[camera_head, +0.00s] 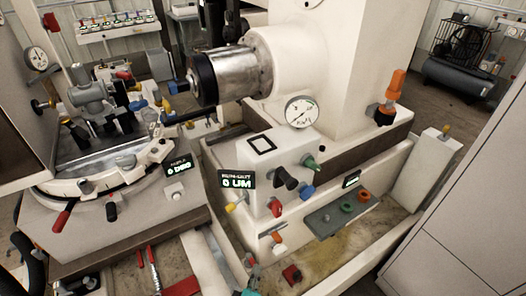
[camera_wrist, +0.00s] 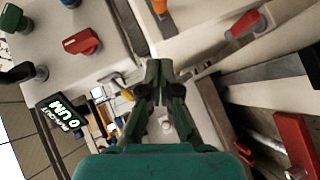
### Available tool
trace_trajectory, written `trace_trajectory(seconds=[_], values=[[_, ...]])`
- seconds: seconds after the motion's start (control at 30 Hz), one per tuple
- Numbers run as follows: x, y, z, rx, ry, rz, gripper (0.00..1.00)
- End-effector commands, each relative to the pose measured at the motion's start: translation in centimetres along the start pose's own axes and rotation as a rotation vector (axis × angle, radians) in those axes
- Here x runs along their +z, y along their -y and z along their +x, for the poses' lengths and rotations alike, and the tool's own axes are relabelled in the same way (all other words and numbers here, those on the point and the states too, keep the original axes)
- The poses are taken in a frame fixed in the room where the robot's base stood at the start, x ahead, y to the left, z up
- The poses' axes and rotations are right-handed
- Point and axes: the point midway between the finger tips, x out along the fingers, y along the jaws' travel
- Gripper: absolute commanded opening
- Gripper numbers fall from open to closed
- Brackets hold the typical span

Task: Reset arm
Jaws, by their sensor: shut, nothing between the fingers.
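My gripper (camera_wrist: 158,66) shows in the wrist view as a green body with two dark green fingers. The fingertips are together and hold nothing. They point at the machine, with a red knob (camera_wrist: 82,41) to their left and a red-orange knob (camera_wrist: 245,22) to their upper right. I cannot tell whether the fingertips touch anything.
The head view shows a machine with a metal spindle (camera_head: 222,75), a round gauge (camera_head: 300,112), a display reading 0 UM (camera_head: 237,180) and projecting knobs. A fixture on a round table (camera_head: 100,177) stands left. A compressor (camera_head: 460,77) stands at the back right.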

Motion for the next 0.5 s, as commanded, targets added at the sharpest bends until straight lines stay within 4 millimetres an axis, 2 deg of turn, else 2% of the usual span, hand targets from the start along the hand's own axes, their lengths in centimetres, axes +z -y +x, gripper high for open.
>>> trace_trajectory(seconds=[0.17, 0.27, 0.37, 0.5], values=[[1.2, 0.4, -0.1, -0.017, 0.0, 0.005, 0.0], [3.8, 1.3, -0.4, -0.059, -0.008, 0.026, 0.0], [7.5, 2.5, -1.4, -0.122, -0.019, 0.069, 0.0], [12.5, 3.7, -3.9, -0.211, -0.04, 0.159, 0.0]])
